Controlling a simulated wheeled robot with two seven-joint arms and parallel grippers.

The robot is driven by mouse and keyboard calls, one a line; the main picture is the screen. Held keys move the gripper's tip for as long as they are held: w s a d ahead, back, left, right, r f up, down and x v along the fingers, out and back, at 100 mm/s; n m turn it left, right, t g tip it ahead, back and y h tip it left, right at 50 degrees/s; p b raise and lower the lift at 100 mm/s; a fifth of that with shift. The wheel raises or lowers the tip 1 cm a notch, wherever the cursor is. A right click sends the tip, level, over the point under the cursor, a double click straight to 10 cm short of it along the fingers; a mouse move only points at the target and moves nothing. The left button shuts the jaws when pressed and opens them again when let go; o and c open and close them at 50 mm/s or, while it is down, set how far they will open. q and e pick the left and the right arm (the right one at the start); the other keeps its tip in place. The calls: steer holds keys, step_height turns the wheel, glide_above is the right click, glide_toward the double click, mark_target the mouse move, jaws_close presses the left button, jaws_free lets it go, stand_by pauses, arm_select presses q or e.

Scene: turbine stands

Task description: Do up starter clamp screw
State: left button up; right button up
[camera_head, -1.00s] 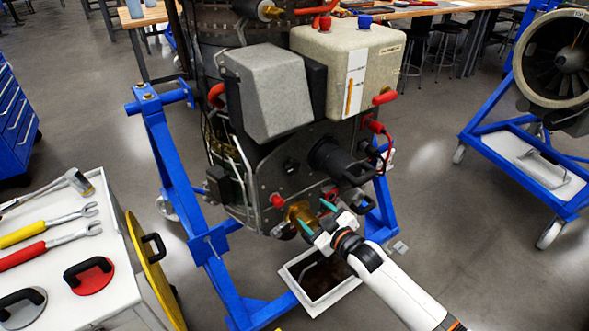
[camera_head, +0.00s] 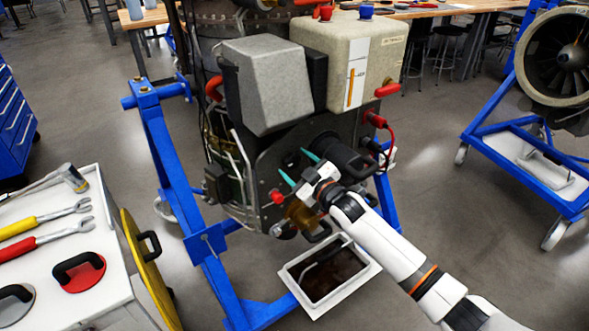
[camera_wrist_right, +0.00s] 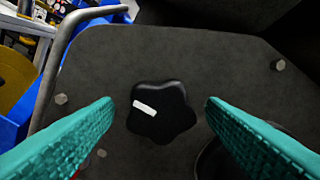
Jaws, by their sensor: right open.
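A black star-shaped knob with a white mark, the likely clamp screw (camera_wrist_right: 163,113), sits on the dark engine plate (camera_wrist_right: 240,60) in the right wrist view. Its white mark slants slightly down to the right. My right gripper (camera_wrist_right: 159,104) is open, its teal fingers either side of the knob and apart from it. In the head view my right gripper (camera_head: 297,167) is in front of the plate, below the grey box. A black cylinder (camera_head: 343,152), perhaps the starter, is just right of the fingers and partly hidden by the gripper. My left gripper is not in view.
The engine hangs in a blue stand (camera_head: 172,185) above a white-rimmed drip tray (camera_head: 297,289). A white cart (camera_head: 100,245) with wrenches, a hammer and handled discs stands at left. Another turbine (camera_head: 565,60) stands at right. Open floor lies between the stands.

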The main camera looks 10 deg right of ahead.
steer(key=shift+w+a, duration=0.2)
steer(key=shift+w, duration=0.3)
stand_by(0.3)
